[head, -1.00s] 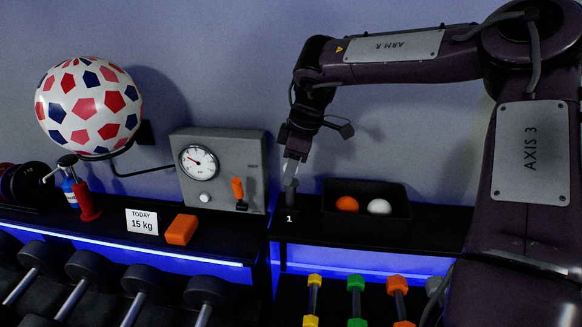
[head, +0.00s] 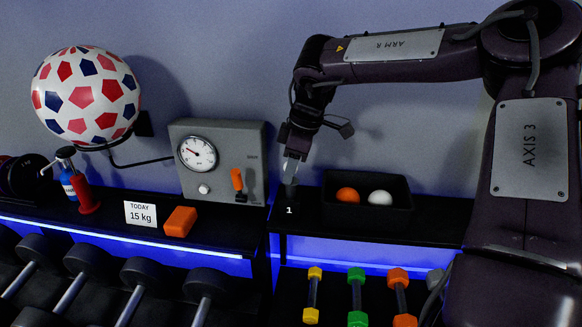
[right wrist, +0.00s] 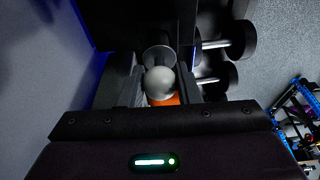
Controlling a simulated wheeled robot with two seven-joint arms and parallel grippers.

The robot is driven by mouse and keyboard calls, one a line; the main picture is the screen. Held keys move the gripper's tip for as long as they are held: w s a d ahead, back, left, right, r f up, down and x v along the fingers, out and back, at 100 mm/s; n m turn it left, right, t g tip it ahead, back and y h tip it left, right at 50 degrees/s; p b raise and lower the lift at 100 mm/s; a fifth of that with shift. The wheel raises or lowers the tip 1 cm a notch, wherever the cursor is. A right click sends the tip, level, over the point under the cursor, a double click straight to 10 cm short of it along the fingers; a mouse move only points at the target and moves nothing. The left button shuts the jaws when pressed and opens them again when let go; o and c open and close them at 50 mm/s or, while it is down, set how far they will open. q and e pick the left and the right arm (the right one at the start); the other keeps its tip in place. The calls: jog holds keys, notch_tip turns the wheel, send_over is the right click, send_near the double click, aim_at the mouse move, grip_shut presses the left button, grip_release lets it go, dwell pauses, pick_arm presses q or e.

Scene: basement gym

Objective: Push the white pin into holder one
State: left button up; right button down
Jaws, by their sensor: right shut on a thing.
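My right gripper (head: 291,168) points down at the shelf, right above the dark holder one (head: 289,196) marked "1". In the right wrist view, a pale grey-white round knob (right wrist: 160,80), seemingly the top of the white pin, sits between the two dark fingers of the right gripper (right wrist: 160,92). The gripper is shut on it. In the head view, the pin is mostly hidden by the fingers and the dark holder. I cannot tell how deep the pin sits. My left gripper is not in view.
A black tray (head: 400,214) with an orange ball (head: 347,195) and a white ball (head: 380,198) stands just right of the holder. A grey gauge box (head: 225,145) stands to the left, near an orange block (head: 180,222). Dumbbells (head: 85,259) rest below.

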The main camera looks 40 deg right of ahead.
jog(key=c, duration=1)
grip_release()
jog(key=b+v, duration=0.2)
jog(key=v, duration=0.5)
jog(key=shift+r, duration=0.4)
jog(key=shift+s+r, duration=0.1)
jog(key=shift+s, duration=0.05)
